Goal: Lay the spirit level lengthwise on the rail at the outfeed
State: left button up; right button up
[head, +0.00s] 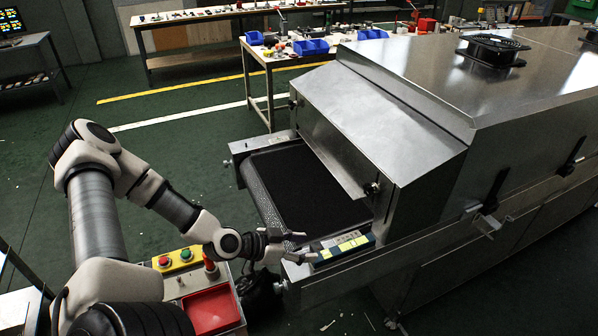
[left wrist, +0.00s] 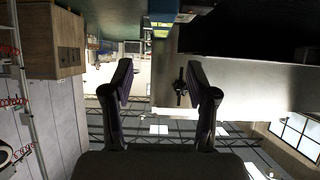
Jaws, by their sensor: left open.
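A yellow and blue piece, probably the level's end (left wrist: 161,24), shows beyond the fingertips there. Whether a finger touches the level cannot be told. My right gripper is not in view.
The dark conveyor belt (head: 305,188) runs into the steel dryer hood (head: 375,125). A button box with a red tray (head: 210,310) stands below my left forearm. A bench with blue bins (head: 310,47) is behind. Green floor to the left is mostly clear.

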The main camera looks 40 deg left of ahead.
pick_arm(q)
jog(key=s+d+f+n+g+y, duration=0.2)
jog(key=s+d+f+g, duration=0.3)
jog(key=s, duration=0.4)
jog(key=s+d+f+n+g+y, duration=0.3)
jog(key=s+d+f+g, duration=0.3)
jog(key=s, duration=0.3)
jog(key=shift+s+d+f, duration=0.25)
jog(key=shift+d+f, duration=0.5)
jog(key=shift+f, duration=0.15)
